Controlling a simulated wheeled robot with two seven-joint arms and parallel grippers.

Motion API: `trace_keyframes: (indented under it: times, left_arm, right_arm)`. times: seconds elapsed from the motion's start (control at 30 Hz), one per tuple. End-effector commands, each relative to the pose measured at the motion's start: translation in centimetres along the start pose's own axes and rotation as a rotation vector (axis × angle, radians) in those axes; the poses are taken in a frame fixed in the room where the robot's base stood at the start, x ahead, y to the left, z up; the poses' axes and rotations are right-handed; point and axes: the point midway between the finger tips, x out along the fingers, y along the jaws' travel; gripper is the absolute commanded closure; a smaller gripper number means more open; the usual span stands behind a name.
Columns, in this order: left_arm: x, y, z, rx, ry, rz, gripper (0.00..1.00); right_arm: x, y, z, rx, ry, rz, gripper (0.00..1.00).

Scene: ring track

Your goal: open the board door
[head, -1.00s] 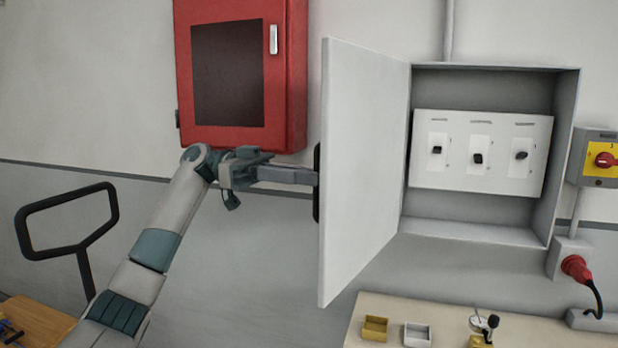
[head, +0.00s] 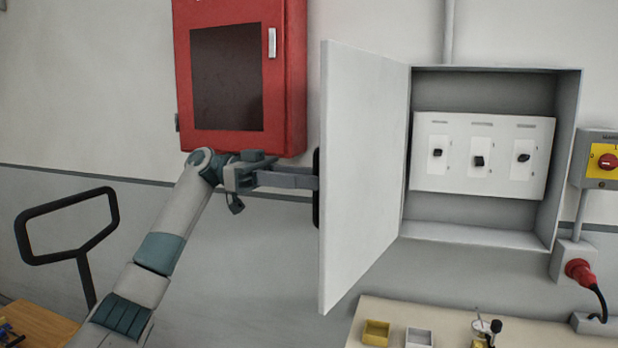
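The board door (head: 362,175) is a light grey panel hinged on the left side of the grey wall board (head: 568,150). It stands swung well out from the board, and the inside with several black switches on a white panel (head: 480,190) shows. A black handle (head: 316,188) is on the door's outer face, seen edge-on at its left edge. My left gripper (head: 312,188) reaches in from the left with its fingers at the handle. The door edge hides the fingertips, so their grip cannot be made out. My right gripper is not in view.
A red wall cabinet (head: 285,90) hangs above my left gripper. Below the board is a bench (head: 395,310) with a yellow tray (head: 376,332) and a grey tray (head: 418,338). A yellow switch box (head: 603,160) and red plug (head: 580,270) are at right. A black handlebar (head: 65,255) stands at left.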

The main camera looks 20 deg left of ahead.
Motion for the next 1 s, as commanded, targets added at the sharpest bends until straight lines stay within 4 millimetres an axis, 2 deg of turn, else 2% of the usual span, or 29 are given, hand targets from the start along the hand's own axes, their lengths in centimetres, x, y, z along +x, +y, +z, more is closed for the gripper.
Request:
trace_keyframes:
  times: [0.63, 0.83, 1.0]
  left_arm:
    - [-0.5, -0.1, 0.3, -0.004, -0.003, -0.003, 0.72]
    - [-2.4, -0.1, 0.4, -0.003, -0.002, -0.004, 0.72]
    - [-5.3, -0.1, 0.3, -0.002, -0.001, -0.003, 0.72]
  right_arm:
    - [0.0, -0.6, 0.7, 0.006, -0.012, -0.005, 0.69]
    - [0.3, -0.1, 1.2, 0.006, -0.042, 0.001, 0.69]
    - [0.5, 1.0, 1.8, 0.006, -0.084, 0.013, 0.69]
